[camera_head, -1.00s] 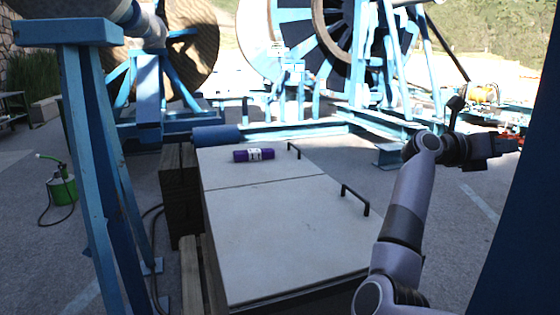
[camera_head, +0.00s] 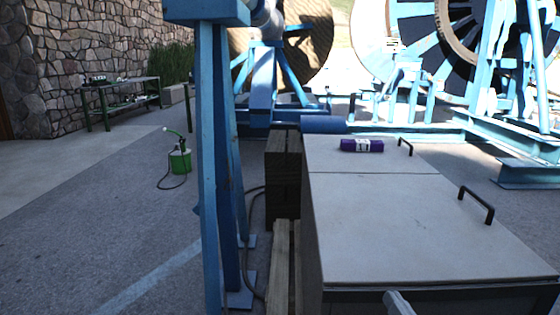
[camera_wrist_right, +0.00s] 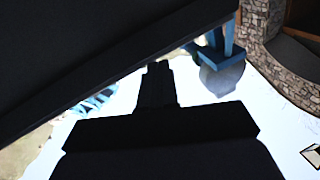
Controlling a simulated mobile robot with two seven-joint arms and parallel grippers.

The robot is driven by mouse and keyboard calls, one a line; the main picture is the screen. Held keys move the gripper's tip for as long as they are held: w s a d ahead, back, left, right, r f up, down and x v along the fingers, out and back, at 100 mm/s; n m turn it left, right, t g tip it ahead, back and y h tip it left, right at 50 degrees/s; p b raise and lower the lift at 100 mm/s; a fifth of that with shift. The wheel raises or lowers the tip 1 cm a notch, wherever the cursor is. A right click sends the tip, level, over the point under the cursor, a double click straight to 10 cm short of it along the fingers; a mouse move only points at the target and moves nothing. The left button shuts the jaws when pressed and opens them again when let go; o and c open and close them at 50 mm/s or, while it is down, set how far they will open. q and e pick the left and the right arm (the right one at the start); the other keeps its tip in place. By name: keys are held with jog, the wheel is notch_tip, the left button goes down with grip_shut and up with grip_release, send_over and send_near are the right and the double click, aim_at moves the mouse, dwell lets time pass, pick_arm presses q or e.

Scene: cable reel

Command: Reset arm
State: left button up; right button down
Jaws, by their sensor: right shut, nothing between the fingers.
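My right gripper (camera_wrist_right: 158,68) shows in the right wrist view as a dark silhouette with its fingers together and nothing between them. It is set against bright sky, far from any object. In the head view only a small grey piece, likely of my right arm, shows at the bottom edge, in front of the pale cabinet top (camera_head: 410,225). A purple cylinder (camera_head: 362,145) with a white label lies on the far part of that top. My left gripper is in neither view.
A blue steel post frame (camera_head: 208,150) stands left of the cabinet. Black handles (camera_head: 476,205) rise from the top's right side. A green sprayer (camera_head: 180,160) stands on the pavement, with a table (camera_head: 122,88) by the stone wall. Open pavement lies at left.

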jog(key=s+a+f+n+g+y+b, duration=0.1)
jog(key=s+a+f+n+g, duration=0.2)
jog(key=s+f, duration=0.4)
jog(key=s+a+f+n+g+y+b, duration=0.1)
jog(key=s+a+f+g, duration=0.3)
jog(key=s+a+f, duration=0.25)
pick_arm(q)
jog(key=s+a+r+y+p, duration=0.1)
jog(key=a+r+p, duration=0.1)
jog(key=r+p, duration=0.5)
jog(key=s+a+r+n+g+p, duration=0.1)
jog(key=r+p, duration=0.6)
jog(key=p, duration=1.1)
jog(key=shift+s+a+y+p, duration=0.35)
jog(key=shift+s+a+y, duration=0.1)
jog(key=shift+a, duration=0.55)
pick_arm(e)
jog(key=s+d+r+h, duration=0.1)
jog(key=s+d+r, duration=0.1)
jog(key=r, duration=0.4)
jog(key=s+d+r+g+h, duration=0.1)
jog(key=s+d+r, duration=0.1)
jog(key=d+r, duration=0.2)
notch_tip(320, 180, up, 3)
jog(key=shift+m, duration=0.3)
